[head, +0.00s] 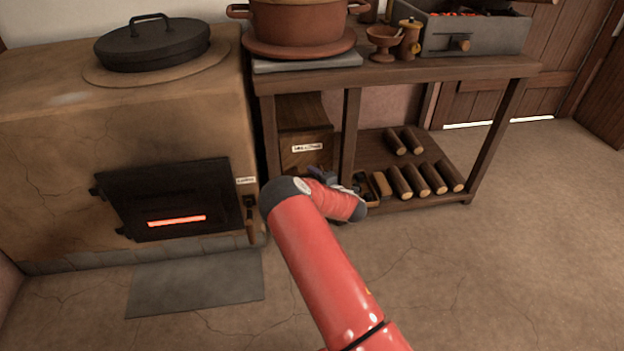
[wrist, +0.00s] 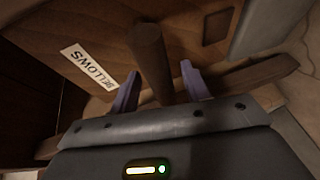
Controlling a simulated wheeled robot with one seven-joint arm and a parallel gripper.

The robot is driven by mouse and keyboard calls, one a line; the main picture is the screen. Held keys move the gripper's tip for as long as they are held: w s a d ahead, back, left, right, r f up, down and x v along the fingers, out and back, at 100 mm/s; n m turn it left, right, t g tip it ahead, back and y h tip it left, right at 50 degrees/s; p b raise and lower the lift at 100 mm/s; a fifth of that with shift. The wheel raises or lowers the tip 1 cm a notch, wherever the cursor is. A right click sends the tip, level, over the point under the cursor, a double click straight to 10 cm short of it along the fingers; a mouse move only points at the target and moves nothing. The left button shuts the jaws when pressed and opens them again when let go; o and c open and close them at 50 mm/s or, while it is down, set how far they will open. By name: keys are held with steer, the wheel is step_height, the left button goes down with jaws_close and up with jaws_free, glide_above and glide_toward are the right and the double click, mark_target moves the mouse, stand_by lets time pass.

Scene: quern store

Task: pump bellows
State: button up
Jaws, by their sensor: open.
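The bellows are a brown wooden box (head: 304,122) under the left end of the table in the head view, with a small white label. In the wrist view the box (wrist: 60,35) carries a label (wrist: 88,67) reading BELLOWS, seen upside down. A round wooden handle (wrist: 148,48) stands out from it. My gripper (wrist: 160,70) is open, with one purple finger on each side of the handle; I cannot tell whether either finger touches it. In the head view my arm hides most of my gripper (head: 324,177) and the handle.
A clay stove (head: 190,120) with a glowing black door (head: 172,200) stands on the left. The wooden table (head: 420,70) bears a pot (head: 297,25) and a grey tray (head: 475,38). Several logs (head: 432,178) lie on its lower shelf. Floor at the right is clear.

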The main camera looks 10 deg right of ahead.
steer(key=shift+w+a+f, duration=0.15)
steer(key=shift+w+a, duration=0.1)
steer(key=shift+w, duration=0.3)
steer(key=shift+c, duration=0.2)
